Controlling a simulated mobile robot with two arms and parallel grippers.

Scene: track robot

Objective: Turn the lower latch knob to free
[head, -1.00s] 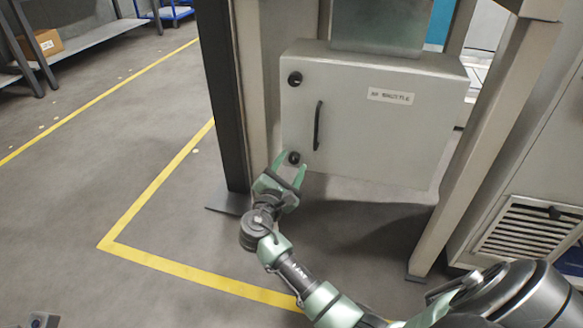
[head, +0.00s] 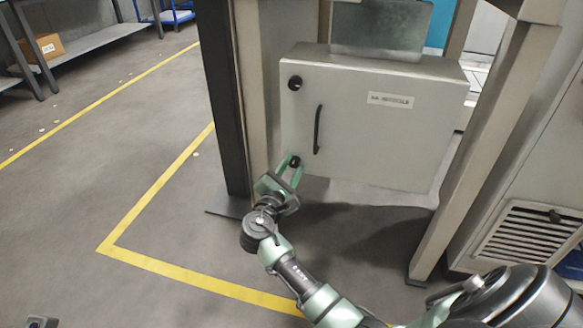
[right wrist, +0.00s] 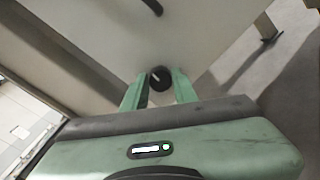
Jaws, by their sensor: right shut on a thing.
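The grey cabinet (head: 385,120) has a black lower latch knob (head: 295,161) near the bottom left corner of its door. A matching upper knob (head: 295,83) and a black upright handle (head: 318,128) are above it. My right gripper (head: 290,166) is shut on the lower knob, a finger on each side. In the right wrist view the lower knob (right wrist: 160,79) sits between the two green fingertips, with a pale mark on its face running at a slant. The door looks closed. My left gripper is not in view.
A dark post (head: 222,100) stands just left of the cabinet, and a beige leg (head: 470,150) stands to its right. A vented grey unit (head: 530,225) is at the far right. The floor inside the yellow line (head: 150,200) is clear.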

